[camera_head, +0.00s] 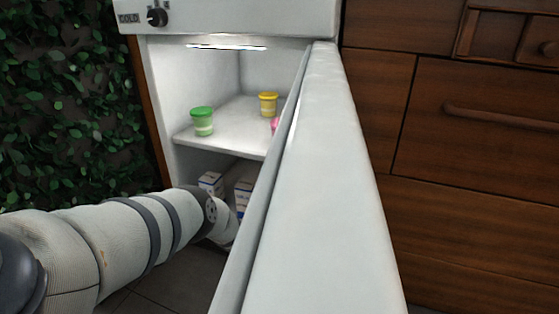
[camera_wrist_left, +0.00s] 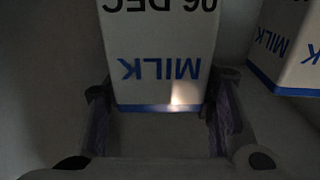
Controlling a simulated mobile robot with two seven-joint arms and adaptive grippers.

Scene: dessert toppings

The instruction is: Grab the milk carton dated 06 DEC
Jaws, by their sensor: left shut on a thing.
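A white milk carton with blue lettering and the date 06 DEC (camera_wrist_left: 158,45) stands between the fingers of my left gripper (camera_wrist_left: 160,98) in the left wrist view. The print appears upside down there. The gripper is shut on its sides. A second milk carton (camera_wrist_left: 290,45) is close by at the right, its date not readable. In the head view two cartons (camera_head: 210,182) (camera_head: 243,188) show in the fridge's lower compartment; I cannot tell there which is held. My left arm reaches in, its gripper hidden. My right gripper is not in view.
The fridge door (camera_head: 330,180) stands open just right of my left arm. The shelf (camera_head: 225,138) above the cartons holds a green-lidded tub (camera_head: 202,122), a yellow-lidded tub (camera_head: 268,104) and a partly hidden pink item (camera_head: 274,126). Wooden drawers (camera_head: 470,210) are at the right.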

